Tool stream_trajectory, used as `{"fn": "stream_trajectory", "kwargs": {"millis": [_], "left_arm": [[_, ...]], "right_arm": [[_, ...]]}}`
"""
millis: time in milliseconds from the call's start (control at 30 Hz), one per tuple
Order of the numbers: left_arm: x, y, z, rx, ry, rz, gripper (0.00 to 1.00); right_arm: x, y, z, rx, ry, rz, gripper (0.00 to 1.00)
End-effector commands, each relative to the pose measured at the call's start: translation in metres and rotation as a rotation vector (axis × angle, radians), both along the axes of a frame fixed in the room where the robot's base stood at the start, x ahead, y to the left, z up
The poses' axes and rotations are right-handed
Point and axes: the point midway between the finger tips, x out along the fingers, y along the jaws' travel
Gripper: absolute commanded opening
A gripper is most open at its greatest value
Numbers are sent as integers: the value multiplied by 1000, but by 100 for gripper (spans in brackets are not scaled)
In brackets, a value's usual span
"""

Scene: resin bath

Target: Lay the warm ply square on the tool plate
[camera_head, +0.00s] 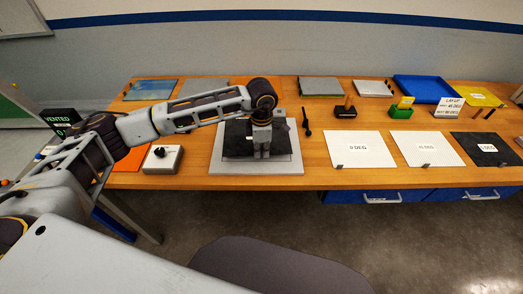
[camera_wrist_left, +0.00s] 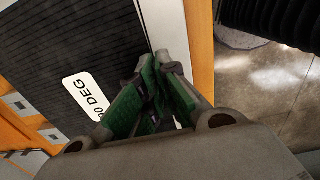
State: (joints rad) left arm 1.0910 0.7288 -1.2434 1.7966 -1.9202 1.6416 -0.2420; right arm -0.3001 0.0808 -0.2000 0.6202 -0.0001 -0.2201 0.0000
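A black ply square (camera_head: 237,132) with a 90 DEG label lies over the grey tool plate (camera_head: 228,168) at the table's middle. It fills the left of the left wrist view (camera_wrist_left: 60,40), with the plate's pale border (camera_wrist_left: 174,28) beside it. My left gripper (camera_head: 262,156) points down at the ply's front edge and hides part of it. In the left wrist view its green-padded fingers (camera_wrist_left: 155,68) are close together at that edge. Whether the edge is between them is hidden. My right gripper is not in view.
Two white squares (camera_head: 360,146) (camera_head: 426,157) and a black labelled square (camera_head: 488,141) lie at the right. A grey control box (camera_head: 162,158) stands left of the plate. A blue tray (camera_head: 426,88) is at the back right. The table's front edge is close to the plate.

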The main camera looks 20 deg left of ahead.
Motion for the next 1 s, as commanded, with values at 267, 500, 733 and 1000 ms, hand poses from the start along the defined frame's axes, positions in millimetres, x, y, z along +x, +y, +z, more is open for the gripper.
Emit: {"fn": "stream_trajectory", "kwargs": {"millis": [267,500,733,1000], "left_arm": [[0,0,-7,0,0,0,0],[0,0,-12,0,0,0,0],[0,0,-17,0,0,0,0],[0,0,-23,0,0,0,0]], "right_arm": [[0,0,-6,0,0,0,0],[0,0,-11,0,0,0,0],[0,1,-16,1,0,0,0],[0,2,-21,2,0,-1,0]]}}
